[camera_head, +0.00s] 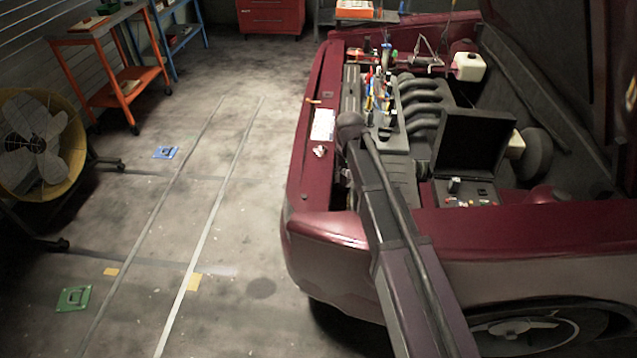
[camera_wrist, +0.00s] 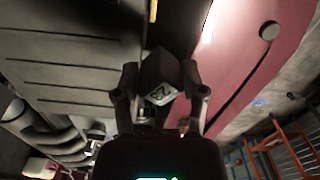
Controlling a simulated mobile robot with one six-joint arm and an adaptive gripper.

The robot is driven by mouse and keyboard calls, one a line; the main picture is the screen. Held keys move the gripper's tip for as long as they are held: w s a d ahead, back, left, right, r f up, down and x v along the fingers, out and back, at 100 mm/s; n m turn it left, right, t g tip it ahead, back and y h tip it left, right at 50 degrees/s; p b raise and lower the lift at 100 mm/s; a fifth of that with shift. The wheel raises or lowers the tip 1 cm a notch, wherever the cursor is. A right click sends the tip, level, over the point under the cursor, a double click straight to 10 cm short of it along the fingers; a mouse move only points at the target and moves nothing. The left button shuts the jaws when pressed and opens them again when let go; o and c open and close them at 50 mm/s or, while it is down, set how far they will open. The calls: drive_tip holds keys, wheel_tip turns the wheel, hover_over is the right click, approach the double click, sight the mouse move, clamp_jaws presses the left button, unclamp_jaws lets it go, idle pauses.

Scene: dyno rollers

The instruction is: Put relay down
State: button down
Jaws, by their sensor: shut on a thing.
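The relay (camera_wrist: 160,80) is a small dark block with a pale printed label, seen in the wrist view. My gripper (camera_wrist: 160,88) is shut on it, with one finger on each side, over the engine bay near the red front edge of the car (camera_head: 311,170). In the head view my arm reaches up over the front corner of the car; the relay and fingers cannot be made out there. Whether the relay touches anything below is not clear.
An open black box (camera_head: 474,142) with small parts at its base (camera_head: 463,192) sits right of my arm. A tool tray (camera_head: 392,138) with several upright tools and ribbed manifold pipes (camera_head: 424,95) lie beyond. The raised hood (camera_head: 570,70) bounds the right. Open floor lies left.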

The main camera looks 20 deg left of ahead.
drive_tip(key=shift+s+a, duration=0.1)
drive_tip(key=shift+a, duration=0.05)
drive_tip(key=s+a+n, duration=0.2)
drive_tip(key=s, duration=0.2)
drive_tip(key=s+a+r+n+p, duration=0.1)
drive_tip(key=s+n, duration=0.1)
drive_tip(key=s, duration=0.3)
drive_tip(key=s+a+r+n+p, duration=0.1)
drive_tip(key=s+a+n, duration=0.1)
drive_tip(key=s, duration=0.3)
drive_tip(key=shift+a+n, duration=0.3)
drive_tip(key=shift+a, duration=0.05)
drive_tip(key=shift+w, duration=0.1)
drive_tip(key=w+a, duration=0.1)
drive_tip(key=w, duration=0.3)
drive_tip(key=w+a+f+b, duration=0.1)
drive_tip(key=w, duration=0.4)
drive_tip(key=w+a, duration=0.1)
drive_tip(key=w, duration=0.4)
drive_tip(key=shift+w+a+f, duration=0.1)
drive_tip(key=shift+a+f, duration=0.05)
drive_tip(key=shift+a, duration=0.25)
drive_tip(key=shift+w+a, duration=0.15)
drive_tip(key=shift+w, duration=0.35)
drive_tip(key=shift+w+f+b, duration=0.2)
drive_tip(key=shift+f+b, duration=0.1)
drive_tip(key=shift+b, duration=0.2)
drive_tip(key=shift+s+f+b, duration=0.1)
drive_tip(key=shift+f+b, duration=1.4)
drive_tip(key=shift+f, duration=0.05)
